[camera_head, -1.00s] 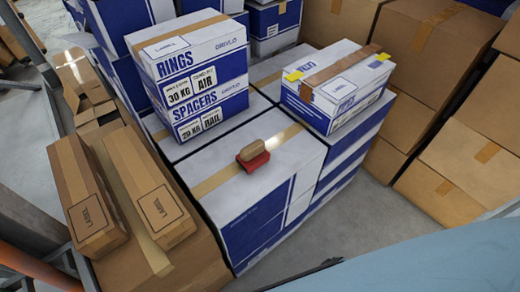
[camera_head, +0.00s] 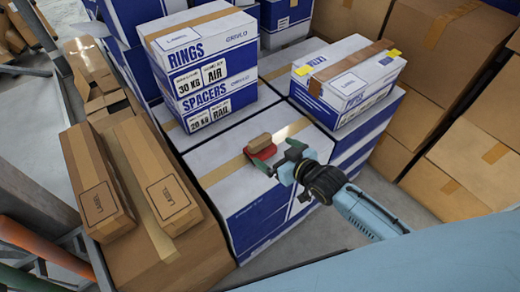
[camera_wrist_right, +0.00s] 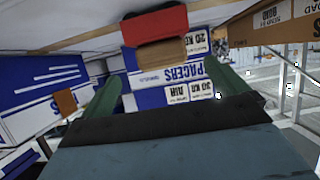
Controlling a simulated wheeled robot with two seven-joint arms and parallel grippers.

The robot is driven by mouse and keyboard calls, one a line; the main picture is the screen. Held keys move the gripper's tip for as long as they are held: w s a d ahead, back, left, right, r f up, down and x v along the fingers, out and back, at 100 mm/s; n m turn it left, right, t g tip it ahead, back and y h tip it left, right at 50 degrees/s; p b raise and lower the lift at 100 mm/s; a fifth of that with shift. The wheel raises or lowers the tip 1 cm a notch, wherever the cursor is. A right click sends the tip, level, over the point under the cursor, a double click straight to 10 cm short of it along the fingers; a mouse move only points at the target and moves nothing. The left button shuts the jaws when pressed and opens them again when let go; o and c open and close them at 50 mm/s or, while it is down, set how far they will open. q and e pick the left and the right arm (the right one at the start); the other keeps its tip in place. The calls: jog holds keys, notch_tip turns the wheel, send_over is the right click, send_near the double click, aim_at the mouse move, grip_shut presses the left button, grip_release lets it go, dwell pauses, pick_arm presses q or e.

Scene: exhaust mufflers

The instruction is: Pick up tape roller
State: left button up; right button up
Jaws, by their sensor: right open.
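The tape roller, a red holder with a brown tape roll (camera_head: 260,145), lies on top of a white and blue box (camera_head: 215,157) in the head view. In the right wrist view the tape roller (camera_wrist_right: 157,35) shows at the top centre, ahead of the fingers. My right gripper (camera_head: 278,162) is at the right side of the tape roller, with its green fingers pointing towards it. In the right wrist view the two fingers (camera_wrist_right: 160,93) stand wide apart, and nothing is gripped. Whether a finger touches the roller cannot be told. My left gripper is not in view.
Stacked RINGS and SPACERS boxes (camera_head: 207,80) stand behind the roller. A taped white and blue box (camera_head: 347,85) stands to the right. Brown cartons (camera_head: 150,170) fill the left side, and more brown boxes (camera_head: 455,165) stand at the right, beyond a strip of floor.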

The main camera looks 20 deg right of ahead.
aim_at(263, 145)
jog(key=x, duration=0.3)
jog(key=b+x, duration=0.2)
jog(key=x, duration=0.3)
jog(key=shift+a, duration=0.15)
jog(key=c, duration=1.1)
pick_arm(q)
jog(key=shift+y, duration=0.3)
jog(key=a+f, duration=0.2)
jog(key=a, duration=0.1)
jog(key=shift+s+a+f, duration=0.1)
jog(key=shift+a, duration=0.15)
pick_arm(e)
jog(key=shift+c, duration=0.5)
jog(key=shift+r, duration=0.1)
